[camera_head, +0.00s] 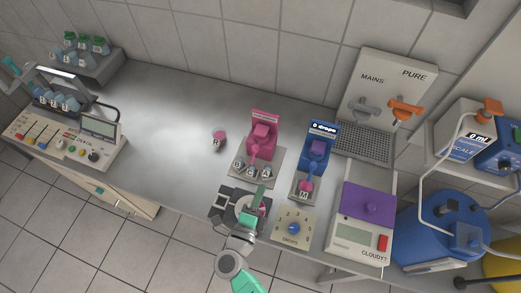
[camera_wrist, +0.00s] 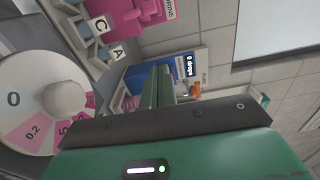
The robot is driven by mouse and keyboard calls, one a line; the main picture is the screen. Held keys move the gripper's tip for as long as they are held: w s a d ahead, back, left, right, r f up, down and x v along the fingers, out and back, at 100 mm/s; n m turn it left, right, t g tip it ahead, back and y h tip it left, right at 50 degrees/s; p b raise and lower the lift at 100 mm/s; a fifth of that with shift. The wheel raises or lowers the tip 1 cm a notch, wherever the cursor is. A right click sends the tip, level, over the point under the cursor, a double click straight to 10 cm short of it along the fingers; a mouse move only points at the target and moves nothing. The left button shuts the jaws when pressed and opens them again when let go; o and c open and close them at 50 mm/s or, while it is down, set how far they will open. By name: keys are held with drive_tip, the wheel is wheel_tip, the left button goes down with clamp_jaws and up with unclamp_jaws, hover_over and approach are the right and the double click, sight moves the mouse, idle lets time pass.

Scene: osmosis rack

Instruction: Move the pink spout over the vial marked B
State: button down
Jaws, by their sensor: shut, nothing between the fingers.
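The pink stand (camera_head: 264,122) is at the middle of the bench, with its pink spout (camera_head: 254,157) slanting down toward the front. Below it stand several small vials in a row: B (camera_head: 238,164) at left, C (camera_head: 252,171) in the middle, A (camera_head: 266,173) at right. The spout's tip appears to be above the middle vial. In the wrist view, labels C (camera_wrist: 101,25) and A (camera_wrist: 118,51) show; B is not readable there. My gripper (camera_head: 260,192) is shut and empty, in front of the vials and over the dial unit; its fingers also show in the wrist view (camera_wrist: 158,85).
The dial unit (camera_head: 226,204) with a white disc is close beneath my gripper. The blue stand (camera_head: 318,150) is right of the pink one, with a drops knob box (camera_head: 294,228) before it. The bench's left-middle is clear.

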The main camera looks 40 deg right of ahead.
drive_tip(key=w+d+b, duration=0.3)
drive_tip(key=w+d, duration=0.4)
drive_tip(key=w, duration=0.1)
drive_tip(key=shift+w+d, duration=0.3)
drive_tip(key=shift+d, duration=0.05)
drive_tip(key=shift+w+a+m+g+h+b, duration=0.2)
drive_tip(key=shift+w+m+g+h+b, duration=0.1)
drive_tip(key=shift+g+b, duration=0.25)
